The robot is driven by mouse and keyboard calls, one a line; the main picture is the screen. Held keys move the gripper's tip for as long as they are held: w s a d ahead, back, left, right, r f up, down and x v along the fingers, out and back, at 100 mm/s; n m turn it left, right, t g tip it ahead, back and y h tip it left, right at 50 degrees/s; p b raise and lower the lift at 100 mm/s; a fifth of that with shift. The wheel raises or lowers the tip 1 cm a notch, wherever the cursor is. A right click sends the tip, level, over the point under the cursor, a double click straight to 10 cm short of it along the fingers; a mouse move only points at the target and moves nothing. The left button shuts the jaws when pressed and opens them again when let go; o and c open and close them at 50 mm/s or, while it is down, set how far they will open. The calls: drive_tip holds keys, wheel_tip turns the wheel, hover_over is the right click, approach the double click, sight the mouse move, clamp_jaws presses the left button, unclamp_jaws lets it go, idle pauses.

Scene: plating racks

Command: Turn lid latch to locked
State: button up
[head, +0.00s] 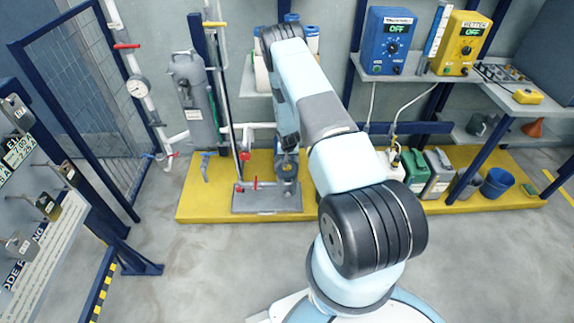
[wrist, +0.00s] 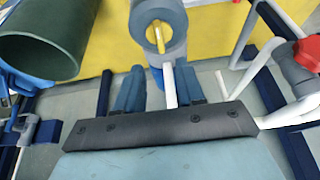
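In the head view, a tall grey vessel (head: 192,105) with a capped top stands upright on the left. I cannot pick out a lid latch or its position. In the wrist view, a grey round fitting (wrist: 160,22) with a small yellow tab (wrist: 156,38) lies beyond my gripper (wrist: 158,80). Its two blue fingers stand apart, with a gap between them. A thin white rod (wrist: 170,86) shows in that gap; I see no finger touching it. In the head view, my arm largely hides my gripper, near a grey round unit on a plate.
A yellow platform (head: 205,200) runs along the wall. In the wrist view, a large green open-ended cylinder (wrist: 40,45) is at left and a red knob (wrist: 308,52) on white pipes at right. Blue and yellow control boxes (head: 388,42) (head: 461,44) sit on a shelf. Floor in front is clear.

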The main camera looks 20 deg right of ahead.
drive_tip(key=x, duration=1)
drive_tip(key=shift+f, duration=0.3)
drive_tip(key=shift+w, duration=0.1)
clamp_jaws()
